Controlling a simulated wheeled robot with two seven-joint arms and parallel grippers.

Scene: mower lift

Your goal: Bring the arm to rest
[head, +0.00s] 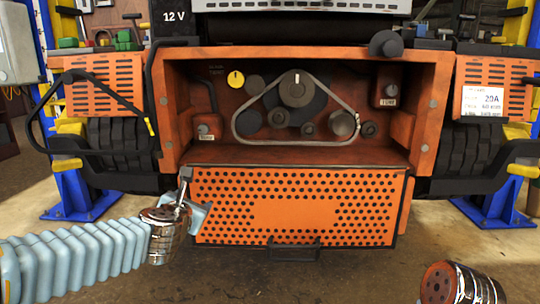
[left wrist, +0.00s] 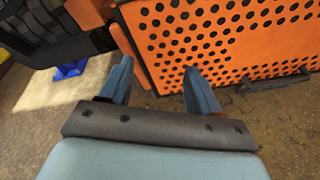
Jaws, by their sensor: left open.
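My left gripper (head: 196,208) is in front of the left edge of the orange perforated panel (head: 295,213), which hangs folded down below the mower's open engine bay (head: 290,145). In the left wrist view the two blue fingers (left wrist: 158,78) are spread apart with nothing between them. The panel (left wrist: 225,35) lies just beyond the fingertips; I cannot tell whether they touch it. The black handle (head: 294,250) at the panel's lower edge is free of the gripper. My right gripper is not in view.
The bay shows a grey belt (head: 240,125) around pulleys and a yellow-capped knob (head: 236,79). Black tyres (head: 118,143) and blue lift stands (head: 82,198) flank the mower. A black bar (head: 60,95) juts out at left. The floor (head: 330,280) in front is clear.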

